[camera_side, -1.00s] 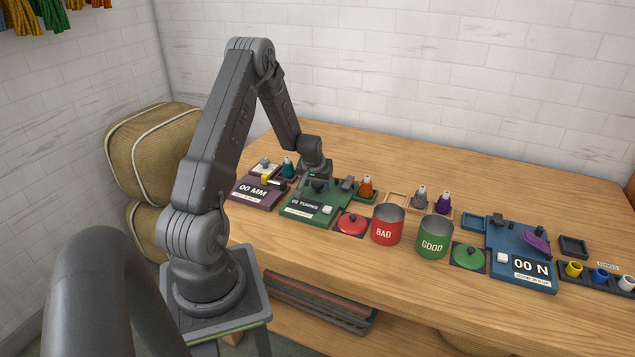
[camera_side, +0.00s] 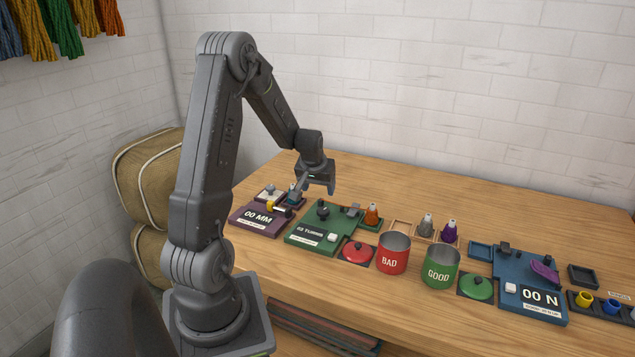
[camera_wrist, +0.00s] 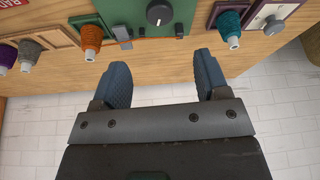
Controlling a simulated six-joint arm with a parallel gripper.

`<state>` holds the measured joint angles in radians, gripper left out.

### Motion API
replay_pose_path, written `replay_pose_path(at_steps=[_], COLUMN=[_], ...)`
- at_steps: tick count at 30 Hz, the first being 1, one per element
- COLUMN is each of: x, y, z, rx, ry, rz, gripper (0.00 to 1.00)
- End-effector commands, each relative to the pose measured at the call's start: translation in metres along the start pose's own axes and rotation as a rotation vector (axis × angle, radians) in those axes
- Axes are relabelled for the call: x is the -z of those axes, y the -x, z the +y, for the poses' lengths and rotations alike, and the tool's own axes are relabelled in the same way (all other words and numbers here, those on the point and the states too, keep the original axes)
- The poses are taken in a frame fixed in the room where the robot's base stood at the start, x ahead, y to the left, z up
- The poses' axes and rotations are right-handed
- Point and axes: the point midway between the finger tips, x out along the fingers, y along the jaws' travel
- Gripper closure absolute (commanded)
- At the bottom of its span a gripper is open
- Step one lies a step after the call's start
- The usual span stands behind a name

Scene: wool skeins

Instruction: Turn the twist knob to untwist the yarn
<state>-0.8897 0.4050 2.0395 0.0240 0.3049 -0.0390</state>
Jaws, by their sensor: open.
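The twist knob (camera_wrist: 158,12) is black and round with a white mark. It sits on the green twist board (camera_wrist: 140,30), partly cut off at the top of the wrist view. In the side view the knob (camera_side: 322,211) stands on the green board (camera_side: 300,236), whose display reads a number of turns too small to be sure of. My gripper (camera_side: 318,192) hangs above and behind the board, apart from the knob. In the wrist view its two blue fingers (camera_wrist: 163,68) are spread with nothing between them.
The purple "00 MM" board (camera_side: 258,222) is left of the green one. An orange cone (camera_side: 372,214), the red BAD can (camera_side: 393,253), the green GOOD can (camera_side: 441,266) and the blue "00 N" board (camera_side: 530,285) stand to the right. The table behind is clear.

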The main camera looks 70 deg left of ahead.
Motion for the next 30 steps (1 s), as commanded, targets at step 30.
replay_pose_path(at_steps=[30], x=[0.070], y=[-0.018], z=[-0.012], rx=[0.001], ry=[0.225], rz=[-0.372], gripper=[0.31])
